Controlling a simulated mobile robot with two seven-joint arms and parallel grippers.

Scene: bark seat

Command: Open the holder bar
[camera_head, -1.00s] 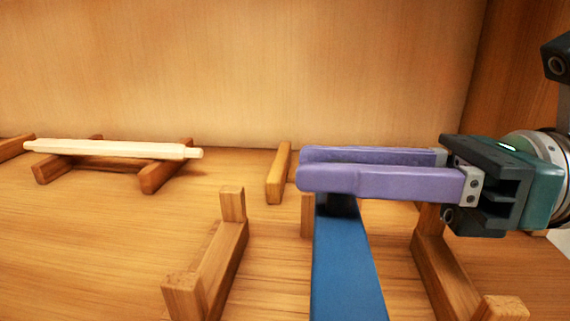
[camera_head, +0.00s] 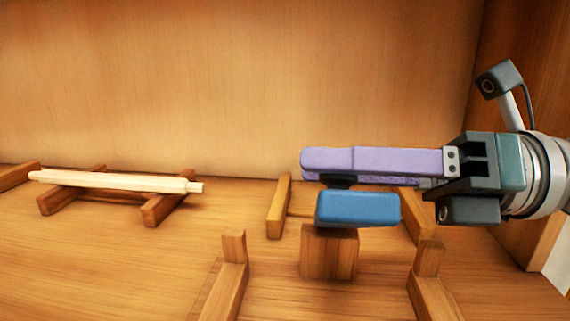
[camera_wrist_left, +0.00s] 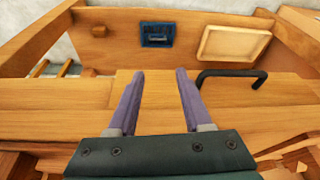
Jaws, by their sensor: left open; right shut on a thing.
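The blue holder bar (camera_head: 358,208) shows in the head view as a short blue block above a wooden post (camera_head: 329,252). It looks foreshortened, seen nearly end-on. My right gripper (camera_head: 310,168), with purple fingers, reaches in from the right just above and behind the blue block. It is shut on a dark part (camera_head: 340,181) at the bar's top, mostly hidden by the fingers. My left gripper (camera_wrist_left: 159,73) is open and empty in the left wrist view, its fingers over a wooden edge; it is not in the head view.
A pale rod (camera_head: 115,182) rests on wooden supports at the left. Wooden brackets (camera_head: 232,270) stand around the post, before a wooden back wall (camera_head: 230,90). The left wrist view shows a dark handle (camera_wrist_left: 232,74), a blue panel (camera_wrist_left: 157,34) and a cream board (camera_wrist_left: 234,43).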

